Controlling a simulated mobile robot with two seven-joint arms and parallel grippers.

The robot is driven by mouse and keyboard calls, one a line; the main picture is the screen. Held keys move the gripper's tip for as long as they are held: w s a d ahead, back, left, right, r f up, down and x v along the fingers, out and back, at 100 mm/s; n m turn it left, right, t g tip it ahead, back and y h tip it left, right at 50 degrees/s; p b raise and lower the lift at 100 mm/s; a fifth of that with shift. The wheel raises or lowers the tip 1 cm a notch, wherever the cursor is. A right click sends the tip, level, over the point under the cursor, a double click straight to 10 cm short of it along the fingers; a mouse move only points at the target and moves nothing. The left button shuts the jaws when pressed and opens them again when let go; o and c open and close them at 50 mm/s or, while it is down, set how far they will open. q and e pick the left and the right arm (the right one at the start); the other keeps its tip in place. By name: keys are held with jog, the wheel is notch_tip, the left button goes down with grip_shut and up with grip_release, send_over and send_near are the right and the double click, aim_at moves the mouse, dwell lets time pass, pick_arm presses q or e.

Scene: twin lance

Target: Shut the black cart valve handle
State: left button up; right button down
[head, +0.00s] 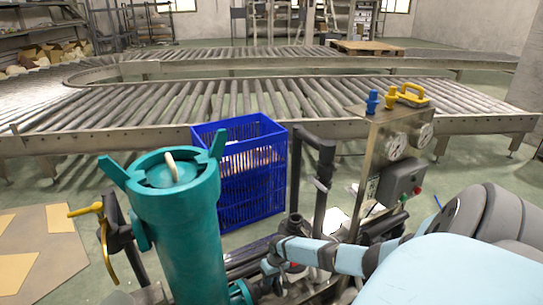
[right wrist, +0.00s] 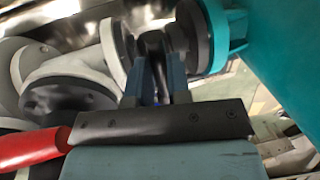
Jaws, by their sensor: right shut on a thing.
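My right gripper (head: 272,266) reaches in from the right on a light blue arm, low beside the teal filter housing (head: 178,225) on the cart. In the right wrist view, the two blue fingers of my right gripper (right wrist: 158,68) are shut on a black part that looks like the black valve handle (right wrist: 152,42). The handle sits between a pale grey flange and a black collar next to the teal housing. In the head view the gripper and dark parts around it hide the handle, and its angle is unclear. My left gripper is not in view.
A red handle (right wrist: 28,150) lies close to the gripper's left in the wrist view. A metal panel (head: 385,145) with gauges stands right of the black pipe (head: 325,170). A blue crate (head: 240,170) and roller conveyor (head: 250,100) are behind. A yellow-handled valve (head: 100,225) is left.

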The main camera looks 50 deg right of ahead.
jog(key=c, duration=1.1)
grip_release()
jog(key=shift+r, duration=0.3)
pick_arm(q)
jog(key=p, duration=0.3)
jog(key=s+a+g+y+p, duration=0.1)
jog(key=p, duration=0.3)
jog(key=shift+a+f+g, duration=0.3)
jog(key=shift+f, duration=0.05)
pick_arm(e)
notch_tip(320, 180, up, 19)
jog(key=shift+r, duration=0.2)
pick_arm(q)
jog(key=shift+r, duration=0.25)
